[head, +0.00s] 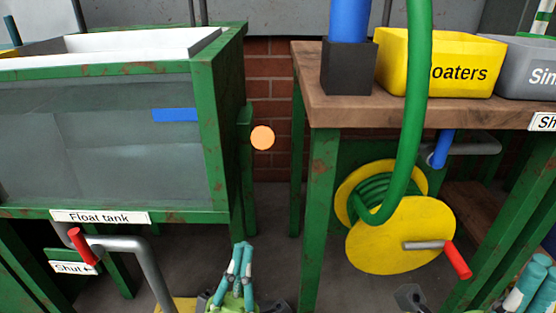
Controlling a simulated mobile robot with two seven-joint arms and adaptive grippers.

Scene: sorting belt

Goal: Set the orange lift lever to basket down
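The orange lift lever shows as a round orange knob (262,137) beside the green post at the right side of the float tank (208,120). Its shaft is not visible, so its setting cannot be read. My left gripper (243,247) is low in the middle of the head view, below the knob and apart from it. Its teal fingers point up with their tips together, and nothing shows between them. Part of my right gripper (530,285) shows at the lower right edge, cut off by the frame. No basket can be clearly made out; a blue strip (175,115) shows on the tank's glass.
A grey pipe with a red handle (82,246) stands below the tank. On the right, a wooden bench (340,108) bears a yellow bin (440,65) and a grey bin (525,70). A yellow hose reel (400,240) stands below it. A gap lies between tank and bench.

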